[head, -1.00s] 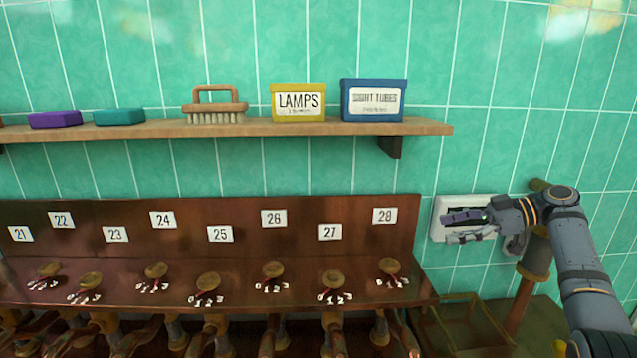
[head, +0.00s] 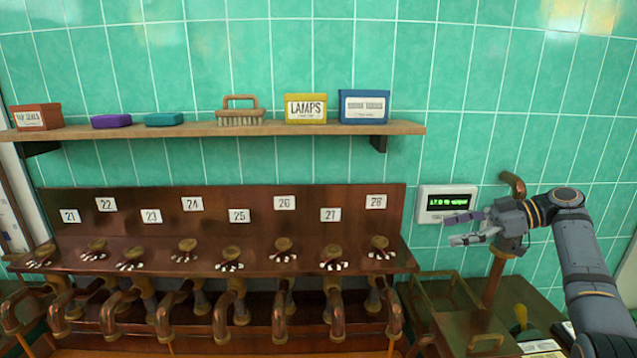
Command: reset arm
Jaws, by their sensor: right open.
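My right gripper (head: 466,229) is at the right, its fingers pointing left, open and empty. It hangs in front of the wall, just below a white panel (head: 423,204) with a lit green display whose text I cannot read fully. The fingers overlap the panel's lower right edge in the picture; I cannot tell whether they touch it. My right arm comes in from the lower right. My left gripper is not in view.
A copper bench (head: 238,260) carries several numbered knobs, 21 to 28, with pipes below. The shelf (head: 200,133) above holds boxes, a brush (head: 240,112) and two coloured blocks. An open wooden crate (head: 440,292) and a copper pipe (head: 494,278) stand below my right gripper.

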